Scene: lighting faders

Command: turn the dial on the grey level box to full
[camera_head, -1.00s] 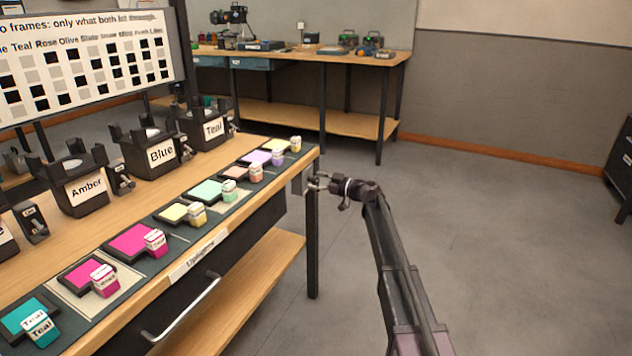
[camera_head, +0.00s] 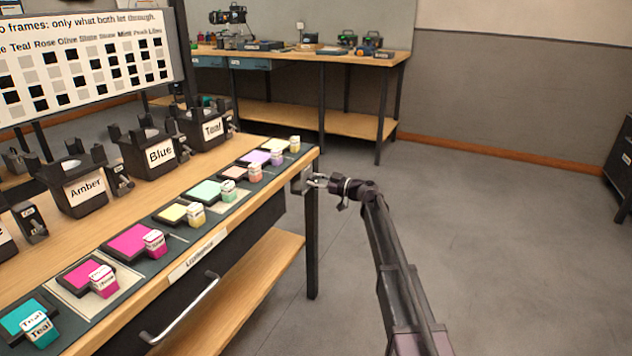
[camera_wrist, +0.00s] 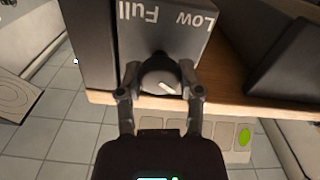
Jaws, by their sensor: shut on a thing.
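The grey level box (camera_wrist: 165,42) fills the top middle of the wrist view, with "Full" and "Low" upside down on its face, "Full" to the left and "Low" to the right. Its dark round dial (camera_wrist: 157,76) has a white pointer mark slanting toward the lower right of the picture. My gripper (camera_wrist: 159,72) is shut on the dial, one finger on each side. In the head view my gripper (camera_head: 314,181) is at the right end of the bench; the dial is too small to make out there.
The wooden bench (camera_head: 262,143) carries colour swatches with small labelled blocks and holders marked Amber, Blue and Teal (camera_head: 212,128). A drawer handle (camera_head: 182,310) sticks out in front. Open floor (camera_head: 480,240) lies to the right. Another bench (camera_head: 350,60) stands at the back.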

